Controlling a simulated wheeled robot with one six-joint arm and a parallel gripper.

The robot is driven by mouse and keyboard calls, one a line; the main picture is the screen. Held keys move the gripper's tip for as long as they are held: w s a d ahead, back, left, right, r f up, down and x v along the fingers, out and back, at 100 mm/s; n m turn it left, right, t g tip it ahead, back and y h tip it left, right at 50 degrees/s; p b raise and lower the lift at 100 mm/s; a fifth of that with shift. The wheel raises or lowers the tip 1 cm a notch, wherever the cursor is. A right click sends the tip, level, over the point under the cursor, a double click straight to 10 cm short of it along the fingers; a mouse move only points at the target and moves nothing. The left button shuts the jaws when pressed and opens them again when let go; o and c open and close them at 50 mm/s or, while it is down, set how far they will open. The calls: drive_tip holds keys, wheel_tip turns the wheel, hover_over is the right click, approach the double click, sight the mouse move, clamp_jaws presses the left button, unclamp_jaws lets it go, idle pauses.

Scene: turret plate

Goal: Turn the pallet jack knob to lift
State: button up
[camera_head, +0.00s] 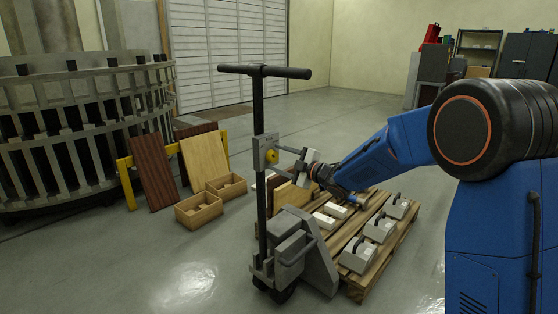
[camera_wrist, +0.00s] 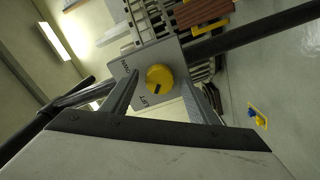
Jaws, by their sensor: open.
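The pallet jack (camera_head: 280,255) stands upright with a black T-handle (camera_head: 264,71) on top. A grey plate (camera_head: 264,152) on its shaft carries a yellow round knob (camera_head: 271,156). In the wrist view the knob (camera_wrist: 160,79) has a dark pointer mark, and its grey plate (camera_wrist: 127,67) reads LIFT near the gripper side and DOWN on another side. My gripper (camera_head: 290,152) is to the right of the knob, pointing at it. In the wrist view my gripper (camera_wrist: 162,97) is open, its fingers on either side of the knob. Contact cannot be told.
A wooden pallet (camera_head: 385,245) with several grey weights (camera_head: 358,255) lies behind the jack. Wooden boxes (camera_head: 199,210), boards (camera_head: 154,173) and a yellow rail (camera_head: 127,184) stand at left, near a large slatted ring structure (camera_head: 75,160). Floor at front left is clear.

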drive_tip(key=v, duration=1.7)
drive_tip(key=shift+d, duration=0.15)
